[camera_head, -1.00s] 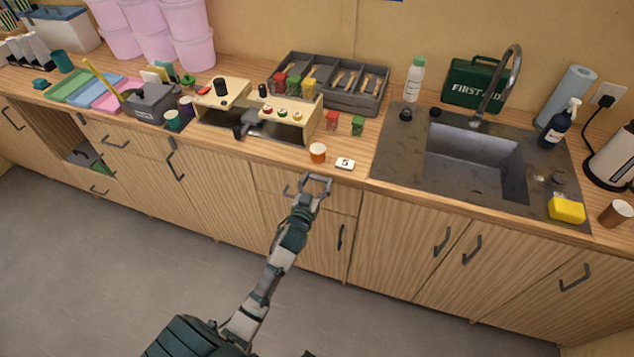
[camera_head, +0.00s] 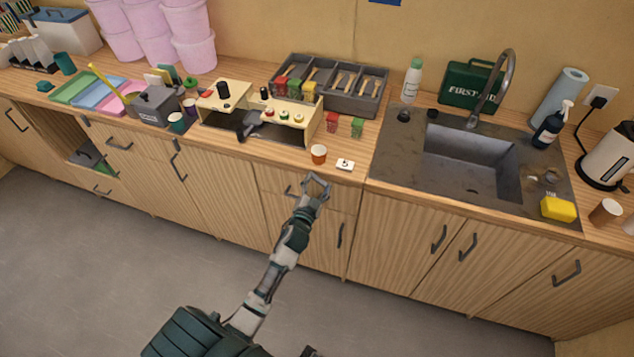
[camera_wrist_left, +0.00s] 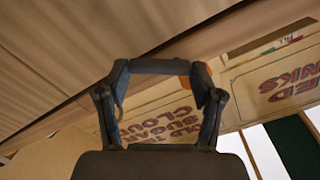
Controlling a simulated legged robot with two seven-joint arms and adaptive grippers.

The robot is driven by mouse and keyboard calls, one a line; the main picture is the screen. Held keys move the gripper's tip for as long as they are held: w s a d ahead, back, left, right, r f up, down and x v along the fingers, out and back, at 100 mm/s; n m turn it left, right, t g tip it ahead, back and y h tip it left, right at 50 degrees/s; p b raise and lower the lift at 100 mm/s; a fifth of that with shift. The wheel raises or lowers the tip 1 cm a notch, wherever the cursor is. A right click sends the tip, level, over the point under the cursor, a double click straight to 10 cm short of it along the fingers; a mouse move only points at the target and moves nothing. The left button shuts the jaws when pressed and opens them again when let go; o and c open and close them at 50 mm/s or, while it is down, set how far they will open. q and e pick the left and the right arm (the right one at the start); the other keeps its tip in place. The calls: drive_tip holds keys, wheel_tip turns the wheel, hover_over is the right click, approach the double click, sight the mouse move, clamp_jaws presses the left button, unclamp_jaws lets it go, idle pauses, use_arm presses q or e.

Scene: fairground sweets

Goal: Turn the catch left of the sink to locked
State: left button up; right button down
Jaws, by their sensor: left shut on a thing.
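A door handle (camera_head: 340,235) is below. The floor in front is clear.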

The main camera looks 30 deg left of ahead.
use_arm(q)
drive_tip(key=m, duration=0.2)
drive_tip(key=shift+f+m+p, duration=0.35)
drive_tip(key=shift+m, duration=0.05)
drive_tip(key=m, duration=0.2)
drive_tip(key=shift+s+a+f+m+p, duration=0.1)
drive_tip(key=shift+a+f+m+p, duration=0.1)
drive_tip(key=shift+m+p, duration=0.15)
drive_tip(key=m, duration=0.3)
drive_tip(key=shift+s+a+f, duration=0.1)
drive_tip(key=shift+a+f, duration=0.1)
drive_tip(key=shift+a+f+m+p, duration=0.15)
drive_tip(key=shift+m+p, duration=0.15)
drive_tip(key=shift+m, duration=1.05)
use_arm(e)
drive_tip(key=shift+s+d+f, duration=0.2)
drive_tip(key=shift+s+f, duration=0.7)
drive_tip(key=shift+s, duration=0.25)
drive_tip(key=shift+s+d+f, duration=0.2)
drive_tip(key=shift+s+f, duration=0.7)
drive_tip(key=shift+s, duration=0.2)
use_arm(q)
drive_tip(key=o, duration=1.1)
drive_tip(key=shift+o, duration=0.2)
drive_tip(key=shift+a, duration=0.1)
drive_tip(key=v, duration=1.1)
drive_tip(key=shift+s, duration=0.4)
